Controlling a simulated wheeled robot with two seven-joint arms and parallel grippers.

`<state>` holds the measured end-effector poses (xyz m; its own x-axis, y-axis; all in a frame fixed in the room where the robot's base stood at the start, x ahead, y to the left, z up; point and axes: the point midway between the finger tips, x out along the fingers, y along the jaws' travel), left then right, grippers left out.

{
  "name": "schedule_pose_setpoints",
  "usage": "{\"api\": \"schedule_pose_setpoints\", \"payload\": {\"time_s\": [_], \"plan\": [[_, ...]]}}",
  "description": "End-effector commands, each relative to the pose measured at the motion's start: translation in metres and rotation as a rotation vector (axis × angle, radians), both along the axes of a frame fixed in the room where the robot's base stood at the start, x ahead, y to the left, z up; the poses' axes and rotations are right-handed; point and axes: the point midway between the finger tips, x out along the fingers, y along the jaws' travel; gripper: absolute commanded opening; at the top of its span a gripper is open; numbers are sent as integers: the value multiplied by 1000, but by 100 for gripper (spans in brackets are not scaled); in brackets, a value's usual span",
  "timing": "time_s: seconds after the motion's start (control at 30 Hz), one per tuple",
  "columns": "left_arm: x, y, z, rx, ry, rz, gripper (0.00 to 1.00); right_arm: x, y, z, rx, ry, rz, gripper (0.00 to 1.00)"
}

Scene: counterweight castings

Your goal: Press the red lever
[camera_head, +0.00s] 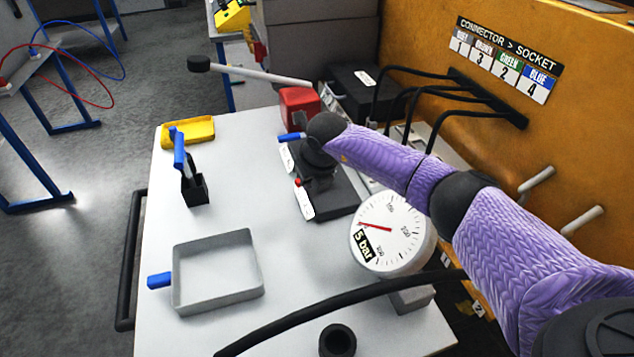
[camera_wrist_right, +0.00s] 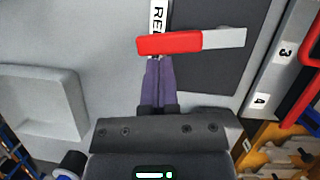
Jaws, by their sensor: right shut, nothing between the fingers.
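The red lever (camera_wrist_right: 170,43) shows in the right wrist view as a red grip on a bare metal end, lying across a dark plate beside a white label that begins "REL". In the head view only a small red tip (camera_head: 297,182) of it shows, by a white label plate. My right gripper (camera_wrist_right: 160,58) is shut and empty. Its purple fingertips are right at the lever's near edge; I cannot tell whether they touch it. In the head view the right gripper (camera_head: 318,165) is dark, above the black base, and hides most of the lever. My left gripper is not in view.
A blue-handled lever (camera_head: 291,136) is just beyond. A pressure gauge (camera_head: 393,233) stands close to my right forearm. A grey tray (camera_head: 216,305), black holder (camera_head: 194,190), yellow tray (camera_head: 190,131) and black ring (camera_head: 337,341) are on the white table. Black cables (camera_head: 455,117) hang right.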

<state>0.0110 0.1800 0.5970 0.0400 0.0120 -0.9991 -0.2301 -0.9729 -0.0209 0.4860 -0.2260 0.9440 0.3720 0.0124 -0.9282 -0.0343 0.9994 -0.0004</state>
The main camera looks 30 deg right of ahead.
Motion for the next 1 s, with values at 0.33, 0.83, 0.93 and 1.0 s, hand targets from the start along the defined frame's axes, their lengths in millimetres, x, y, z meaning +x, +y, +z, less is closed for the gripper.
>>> {"api": "schedule_pose_setpoints", "payload": {"time_s": [0.33, 0.83, 0.93, 1.0], "plan": [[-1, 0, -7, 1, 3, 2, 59, 10, 3, -1, 0, 0, 2, 0], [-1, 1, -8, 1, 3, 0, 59, 12, 4, 0, 1, 0, 3, 0], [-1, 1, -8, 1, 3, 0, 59, 12, 4, 0, 1, 0, 3, 0], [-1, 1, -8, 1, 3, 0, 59, 12, 3, 0, 1, 0, 3, 0]]}}
